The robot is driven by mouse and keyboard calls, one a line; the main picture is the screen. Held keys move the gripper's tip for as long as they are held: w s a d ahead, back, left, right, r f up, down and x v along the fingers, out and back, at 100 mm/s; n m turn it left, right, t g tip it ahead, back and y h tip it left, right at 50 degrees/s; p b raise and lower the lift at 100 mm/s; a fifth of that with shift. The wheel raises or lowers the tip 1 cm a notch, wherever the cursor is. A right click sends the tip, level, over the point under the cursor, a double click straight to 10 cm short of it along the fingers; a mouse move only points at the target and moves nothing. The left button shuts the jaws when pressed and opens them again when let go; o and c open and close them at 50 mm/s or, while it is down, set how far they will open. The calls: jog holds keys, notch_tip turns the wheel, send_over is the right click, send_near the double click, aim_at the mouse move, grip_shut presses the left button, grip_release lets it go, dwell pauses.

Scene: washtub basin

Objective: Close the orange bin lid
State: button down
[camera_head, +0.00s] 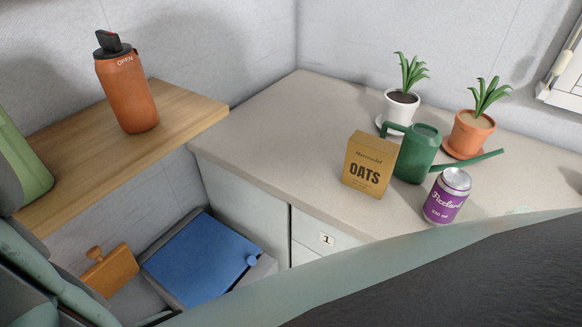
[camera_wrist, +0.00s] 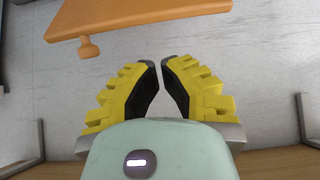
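The orange bin lid (camera_head: 112,272) is at the lower left of the head view, left of the blue lid. It is a flat panel with a small orange knob (camera_head: 94,253) and seems tilted, not level. Its bin is mostly hidden. In the wrist view, the orange lid (camera_wrist: 140,17) spans the top, and its knob (camera_wrist: 88,47) points down at the left. My gripper (camera_wrist: 160,66) has yellow fingers with dark pads. Its fingertips are almost together with only a narrow gap and nothing between them. They are below the lid's edge in the picture and apart from it. The gripper is not clearly visible in the head view.
A grey bin with a closed blue lid (camera_head: 205,260) stands beside it. A wooden shelf (camera_head: 180,110) with an orange bottle (camera_head: 126,90) overhangs above. The counter (camera_head: 270,130) holds an oats box (camera_head: 369,165), a green watering can (camera_head: 415,155), a purple can (camera_head: 447,197) and two potted plants.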

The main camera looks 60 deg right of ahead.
aim_at(84, 290)
jog(key=shift+p+x, duration=0.5)
jog(key=shift+x, duration=4.25)
jog(key=shift+s+d+f, duration=0.1)
jog(key=shift+d+f, duration=0.05)
jog(key=shift+s, duration=0.1)
